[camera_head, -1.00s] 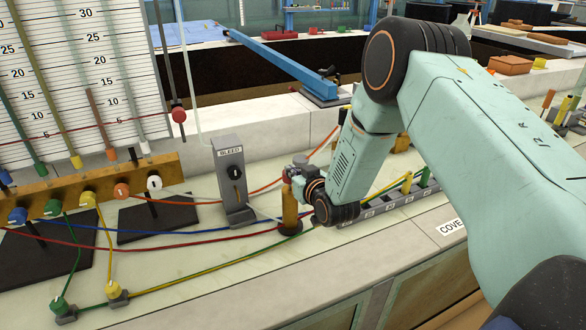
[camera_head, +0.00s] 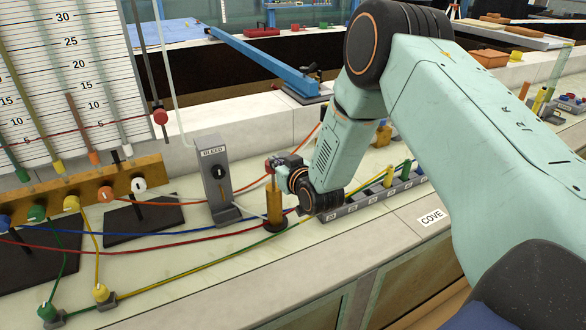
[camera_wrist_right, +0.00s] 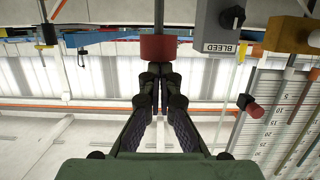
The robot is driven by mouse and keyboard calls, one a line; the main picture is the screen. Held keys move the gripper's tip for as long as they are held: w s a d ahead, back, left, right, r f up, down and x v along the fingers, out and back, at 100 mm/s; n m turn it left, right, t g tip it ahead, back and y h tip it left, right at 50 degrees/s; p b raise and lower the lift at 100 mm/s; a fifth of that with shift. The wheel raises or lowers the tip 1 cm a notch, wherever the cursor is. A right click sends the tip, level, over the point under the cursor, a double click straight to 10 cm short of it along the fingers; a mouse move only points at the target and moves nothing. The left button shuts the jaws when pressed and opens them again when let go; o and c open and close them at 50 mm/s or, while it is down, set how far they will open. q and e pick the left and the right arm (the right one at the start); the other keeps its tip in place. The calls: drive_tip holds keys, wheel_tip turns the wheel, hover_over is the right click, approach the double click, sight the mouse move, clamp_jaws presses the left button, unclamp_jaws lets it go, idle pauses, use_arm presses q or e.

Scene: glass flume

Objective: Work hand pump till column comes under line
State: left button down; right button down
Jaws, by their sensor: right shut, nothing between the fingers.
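The hand pump is a brass cylinder (camera_head: 274,206) standing on the bench, with a red knob on top. In the right wrist view the red knob (camera_wrist_right: 158,48) is just beyond my fingertips. My right gripper (camera_wrist_right: 157,84) is shut with nothing between its fingers; in the head view it is small and dark beside the pump top (camera_head: 276,165). I cannot tell whether the fingertips touch the knob. The scale board (camera_head: 104,40) holds several coloured columns, with a thin red line across it ending at a red knob (camera_head: 160,117). My left gripper is not in view.
A grey BLEED box (camera_head: 216,180) stands left of the pump. Coloured hoses run from valves on a brass manifold (camera_head: 72,198) across the bench. A grey numbered rack (camera_head: 375,195) lies just right of the pump. The bench front at the COVE label (camera_head: 432,217) is clear.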

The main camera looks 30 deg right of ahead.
drive_tip(key=v, duration=0.9)
drive_tip(key=shift+s, duration=0.2)
idle(0.3)
drive_tip(key=shift+w+f, duration=0.2)
drive_tip(key=shift+f, duration=0.1)
drive_tip(key=shift+s+r, duration=0.1)
drive_tip(key=shift+s, duration=0.1)
drive_tip(key=shift+w, duration=0.2)
drive_tip(key=shift+s, duration=0.15)
idle(0.4)
idle(0.3)
idle(0.4)
